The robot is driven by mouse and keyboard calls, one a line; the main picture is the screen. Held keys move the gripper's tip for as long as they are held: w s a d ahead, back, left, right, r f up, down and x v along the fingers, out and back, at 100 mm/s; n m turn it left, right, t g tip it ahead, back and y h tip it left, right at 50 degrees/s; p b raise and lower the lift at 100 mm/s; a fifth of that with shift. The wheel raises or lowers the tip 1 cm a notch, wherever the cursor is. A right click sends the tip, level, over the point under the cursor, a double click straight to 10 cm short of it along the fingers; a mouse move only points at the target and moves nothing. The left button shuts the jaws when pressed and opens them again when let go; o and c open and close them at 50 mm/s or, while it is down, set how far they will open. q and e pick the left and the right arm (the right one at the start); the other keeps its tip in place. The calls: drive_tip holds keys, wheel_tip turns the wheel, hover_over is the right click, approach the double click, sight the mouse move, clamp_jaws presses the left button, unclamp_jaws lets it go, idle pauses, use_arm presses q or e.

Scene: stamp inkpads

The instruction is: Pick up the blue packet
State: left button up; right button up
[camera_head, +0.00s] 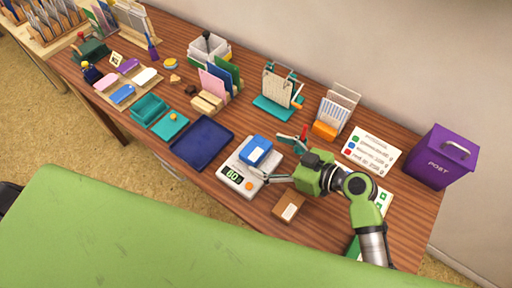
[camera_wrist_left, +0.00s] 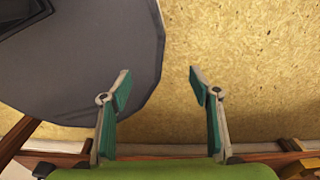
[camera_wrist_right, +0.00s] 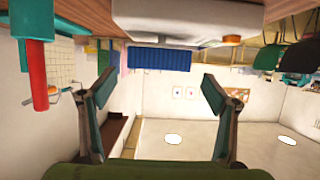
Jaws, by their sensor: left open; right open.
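The blue packet (camera_head: 256,150) lies on the white scale (camera_head: 239,176), whose display reads 80. My right gripper (camera_head: 270,158) is open, with its fingers just right of the packet and scale. In the right wrist view, which looks upside down, the blue packet (camera_wrist_right: 160,57) shows ahead between the open fingers (camera_wrist_right: 160,76), against the scale (camera_wrist_right: 188,20); no contact is visible. My left gripper (camera_wrist_left: 160,75) is open and empty above the floor in the left wrist view; it is outside the head view.
A dark blue tray (camera_head: 202,143) lies left of the scale. A small brown box (camera_head: 288,207) sits in front of my right gripper. A red upright object (camera_wrist_right: 38,80) stands close beside it in the right wrist view. A purple post box (camera_head: 440,157) stands far right.

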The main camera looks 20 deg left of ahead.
sight(258, 150)
drive_tip(key=shift+p+x, duration=0.55)
drive_tip(key=shift+x, duration=0.5)
drive_tip(key=x, duration=0.3)
drive_tip(key=shift+w+r+p, duration=0.1)
drive_tip(key=shift+p, duration=0.2)
drive_tip(key=shift+a, duration=0.15)
use_arm(q)
drive_tip(key=shift+w+d+r, duration=0.25)
drive_tip(key=shift+w+r, duration=0.5)
drive_tip(key=shift+r, duration=0.2)
use_arm(e)
drive_tip(key=c, duration=1.3)
